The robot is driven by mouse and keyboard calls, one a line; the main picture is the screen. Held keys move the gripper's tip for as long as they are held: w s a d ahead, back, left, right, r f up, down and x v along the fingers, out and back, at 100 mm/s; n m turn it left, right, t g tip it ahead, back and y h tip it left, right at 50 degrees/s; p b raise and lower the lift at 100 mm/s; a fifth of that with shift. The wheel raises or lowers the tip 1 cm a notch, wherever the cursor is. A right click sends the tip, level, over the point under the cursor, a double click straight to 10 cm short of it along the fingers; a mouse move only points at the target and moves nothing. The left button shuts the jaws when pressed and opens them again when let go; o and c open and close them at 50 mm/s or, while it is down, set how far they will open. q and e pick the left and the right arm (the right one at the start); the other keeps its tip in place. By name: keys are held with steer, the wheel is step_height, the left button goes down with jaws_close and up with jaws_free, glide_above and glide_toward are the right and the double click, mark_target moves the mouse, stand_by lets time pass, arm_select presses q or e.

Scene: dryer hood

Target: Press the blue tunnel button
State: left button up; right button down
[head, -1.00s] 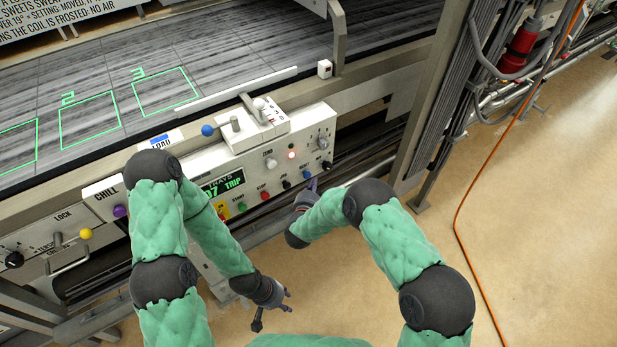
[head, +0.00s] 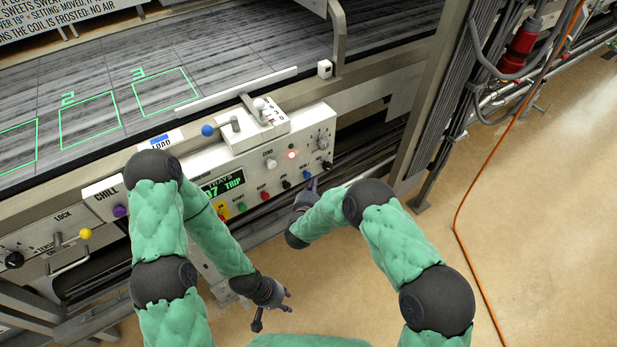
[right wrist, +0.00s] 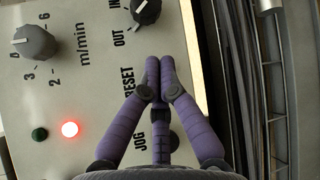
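The blue button (head: 307,174) is at the right end of the row of buttons on the white control panel (head: 250,163). The panel's display (head: 224,185) reads "TRAYS 07 TRIP". My right gripper (head: 313,184) is at the panel's lower edge, its fingertips right by the blue button; I cannot tell whether they touch it. In the right wrist view its fingers (right wrist: 159,82) are closed together with nothing between them, beside the "RESET" label. They hide the blue button there. My left gripper (head: 275,296) hangs low, away from the panel, with fingers spread and empty.
A red lamp (head: 291,155) is lit on the panel, also in the right wrist view (right wrist: 70,129). A black IN/OUT knob (right wrist: 146,10) is just beyond my right fingertips. Open floor lies to the right.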

steer(key=shift+w+a, duration=0.1)
steer(key=shift+w, duration=0.05)
steer(key=shift+w+a, duration=0.15)
steer(key=shift+w+a+b, duration=0.35)
steer(key=shift+w+a, duration=0.1)
steer(key=shift+w, duration=0.25)
stand_by(1.2)
steer(key=shift+s, duration=0.1)
stand_by(0.4)
steer(key=shift+s+d+p, duration=0.65)
steer(key=shift+s+d, duration=0.05)
steer(key=shift+s, duration=0.2)
steer(key=s+d+p, duration=0.1)
steer(key=s, duration=0.1)
steer(key=s+d+p, duration=0.1)
steer(key=s+d, duration=0.1)
